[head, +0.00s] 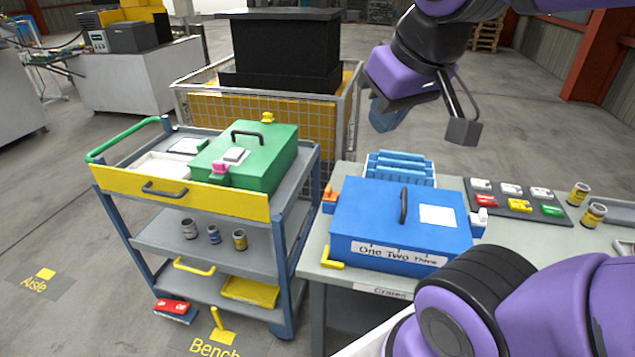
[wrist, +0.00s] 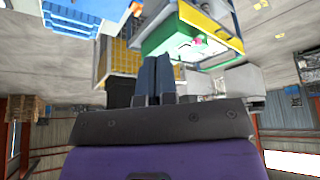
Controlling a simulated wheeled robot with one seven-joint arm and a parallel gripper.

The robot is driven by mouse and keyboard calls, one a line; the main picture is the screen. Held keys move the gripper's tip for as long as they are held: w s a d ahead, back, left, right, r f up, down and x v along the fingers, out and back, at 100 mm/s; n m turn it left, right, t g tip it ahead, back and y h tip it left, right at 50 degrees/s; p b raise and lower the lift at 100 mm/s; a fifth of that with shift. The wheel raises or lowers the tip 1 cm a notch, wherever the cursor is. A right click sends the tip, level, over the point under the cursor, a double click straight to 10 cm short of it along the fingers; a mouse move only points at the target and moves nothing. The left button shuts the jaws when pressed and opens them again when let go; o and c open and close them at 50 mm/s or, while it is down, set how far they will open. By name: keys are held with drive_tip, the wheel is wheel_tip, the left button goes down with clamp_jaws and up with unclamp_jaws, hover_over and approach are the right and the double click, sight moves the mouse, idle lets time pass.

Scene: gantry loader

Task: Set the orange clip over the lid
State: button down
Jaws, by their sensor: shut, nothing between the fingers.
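An orange clip (head: 329,201) is at the left side of the large blue box, low beside its lid. I cannot tell whether it touches the lid. The box has a blue lid (head: 375,212) with a dark handle and a white label on top, and it looks closed. A white clip (head: 480,219) is at its right side, and a yellow piece (head: 333,263) at its front left corner. My gripper (head: 386,114) is shut and empty, in the air beyond and above the bench, clear of the clip. Its fingers also show in the wrist view (wrist: 154,80).
A blue rack (head: 400,167) stands behind the box. A dark tray (head: 515,199) of coloured clips and two cans (head: 586,203) are to the right. A cart (head: 215,203) with a green box (head: 245,158) stands left. A mesh cage (head: 348,115) with a black load is behind.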

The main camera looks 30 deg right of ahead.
drive_tip(key=w+d+f+n+g+h, duration=0.1)
drive_tip(key=w+f+n+g, duration=0.1)
drive_tip(key=w, duration=0.8)
drive_tip(key=w+d+f+n+g+h, duration=0.1)
drive_tip(key=w+f+n+g, duration=0.1)
drive_tip(key=w, duration=0.9)
drive_tip(key=w+d+f+n+g+h, duration=0.1)
drive_tip(key=w+f+n+g, duration=0.3)
drive_tip(key=w+f, duration=1.2)
wheel_tip(320, 180, down, 4)
drive_tip(key=shift+f+n, duration=0.2)
drive_tip(key=shift+n, duration=0.2)
drive_tip(key=shift+d, duration=0.1)
